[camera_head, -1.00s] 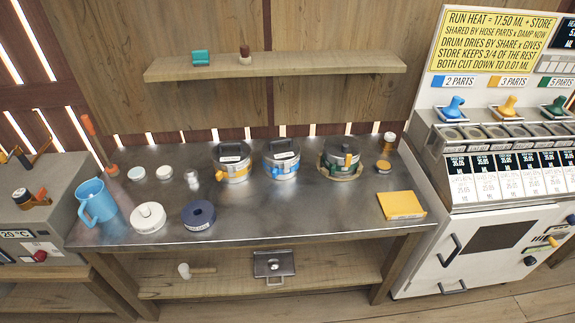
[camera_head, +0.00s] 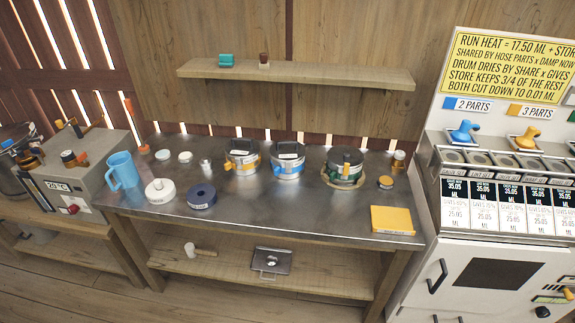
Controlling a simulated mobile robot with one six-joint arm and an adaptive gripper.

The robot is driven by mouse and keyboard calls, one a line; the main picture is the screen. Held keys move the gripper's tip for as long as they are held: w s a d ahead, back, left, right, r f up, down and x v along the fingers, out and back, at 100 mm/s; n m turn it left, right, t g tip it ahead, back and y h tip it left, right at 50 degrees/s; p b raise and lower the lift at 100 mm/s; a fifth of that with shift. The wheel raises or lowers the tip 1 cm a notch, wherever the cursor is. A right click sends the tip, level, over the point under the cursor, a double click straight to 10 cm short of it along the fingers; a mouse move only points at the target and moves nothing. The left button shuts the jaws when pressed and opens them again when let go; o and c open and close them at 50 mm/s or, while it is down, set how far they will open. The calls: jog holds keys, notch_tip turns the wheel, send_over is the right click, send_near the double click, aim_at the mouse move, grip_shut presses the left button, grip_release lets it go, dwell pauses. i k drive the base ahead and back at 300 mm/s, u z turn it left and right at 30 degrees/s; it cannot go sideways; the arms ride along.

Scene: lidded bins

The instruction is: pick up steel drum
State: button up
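Three lidded steel drum-like pots stand upright in a row on the metal-topped table. One has orange trim (camera_head: 243,159), one has blue trim (camera_head: 288,162), and one with a darker lid and green trim (camera_head: 345,165) sits in a tan ring. A small steel cylinder (camera_head: 206,164) stands left of them. I cannot tell which of these is the steel drum. My gripper is not in view.
The metal tabletop (camera_head: 300,205) is bare at its front middle. A blue jug (camera_head: 122,170), white disc (camera_head: 160,191), navy ring (camera_head: 202,197) and yellow block (camera_head: 392,220) stand on it. A shelf (camera_head: 330,77) hangs above. A white dispenser (camera_head: 480,270) stands right, a grey machine (camera_head: 85,172) left.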

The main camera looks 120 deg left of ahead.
aim_at(289, 155)
jog(key=z, duration=0.05)
jog(key=i, duration=0.1)
jog(key=u, duration=0.4)
jog(key=k, duration=0.15)
jog(key=u, duration=2.95)
jog(key=i, duration=0.75)
